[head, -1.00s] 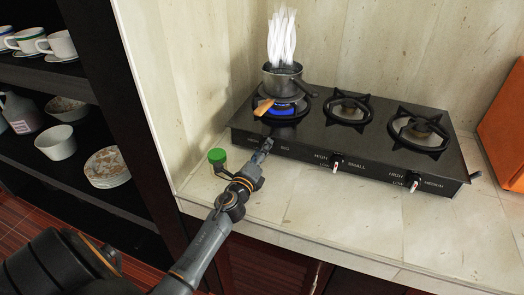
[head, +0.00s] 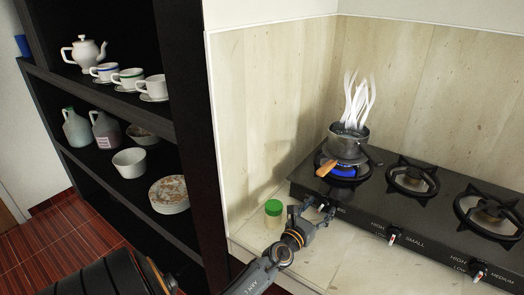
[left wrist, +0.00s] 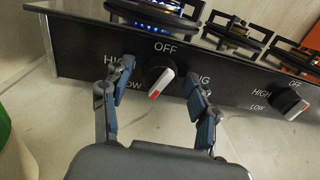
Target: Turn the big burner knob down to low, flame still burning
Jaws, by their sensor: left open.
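My left gripper (left wrist: 160,74) is open, with one finger on each side of the knob; I see gaps between fingers and knob. In the head view my left gripper (head: 318,207) is at the stove's left front and hides the knob. A blue flame (head: 344,170) burns under the steaming pot (head: 347,143). My right gripper is not in view.
The black stove (head: 420,212) has two more burners with knobs at right. A green-lidded jar (head: 273,213) stands on the counter just left of my gripper. A dark shelf (head: 190,120) with cups and bowls is at left. The pot's wooden handle (head: 326,168) sticks out forward.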

